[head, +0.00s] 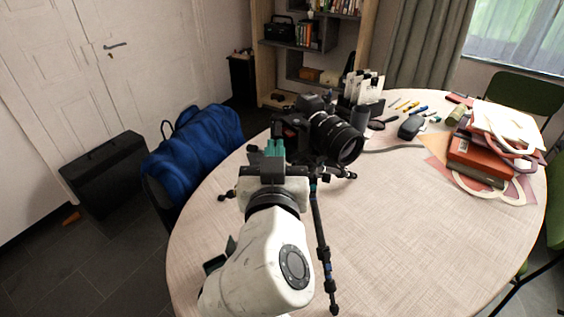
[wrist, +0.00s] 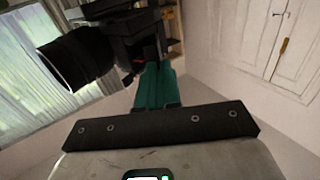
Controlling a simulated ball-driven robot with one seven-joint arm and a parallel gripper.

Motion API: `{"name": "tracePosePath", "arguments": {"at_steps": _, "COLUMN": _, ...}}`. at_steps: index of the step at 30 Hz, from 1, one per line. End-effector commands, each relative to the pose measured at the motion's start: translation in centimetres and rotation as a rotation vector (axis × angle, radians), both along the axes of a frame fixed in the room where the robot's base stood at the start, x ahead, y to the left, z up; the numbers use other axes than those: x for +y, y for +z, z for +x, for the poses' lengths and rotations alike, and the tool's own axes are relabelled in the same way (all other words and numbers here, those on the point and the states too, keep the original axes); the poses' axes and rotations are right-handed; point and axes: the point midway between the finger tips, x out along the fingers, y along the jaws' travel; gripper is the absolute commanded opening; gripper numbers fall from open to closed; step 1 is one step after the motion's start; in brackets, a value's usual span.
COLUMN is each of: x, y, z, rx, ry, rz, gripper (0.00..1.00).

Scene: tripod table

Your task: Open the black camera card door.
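The black camera (head: 294,125) with a large lens (head: 336,137) is mounted on a small tripod (head: 319,230) standing on the round table. In the wrist view the camera body (wrist: 122,42) and its lens (wrist: 72,60) appear tilted, close ahead of the fingertips. My gripper (head: 275,147) has teal fingers that lie side by side with no clear gap; they also show in the wrist view (wrist: 156,72). The fingertips are near the left side of the camera body; I cannot tell whether they touch it. I cannot make out the card door or its state.
The pale round table (head: 420,240) is clear at its front right. Papers and books (head: 480,150) are stacked at the right. A computer mouse (head: 410,126) and pens lie behind.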

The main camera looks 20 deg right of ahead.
Motion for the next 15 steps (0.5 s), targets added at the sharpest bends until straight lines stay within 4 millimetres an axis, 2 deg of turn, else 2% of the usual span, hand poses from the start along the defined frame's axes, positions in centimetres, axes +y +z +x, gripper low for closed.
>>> {"name": "tracePosePath", "arguments": {"at_steps": 15, "x": 1.9, "y": -0.3, "z": 1.1, "rx": 0.0, "ry": -0.257, "rz": 0.001, "gripper": 0.0}}
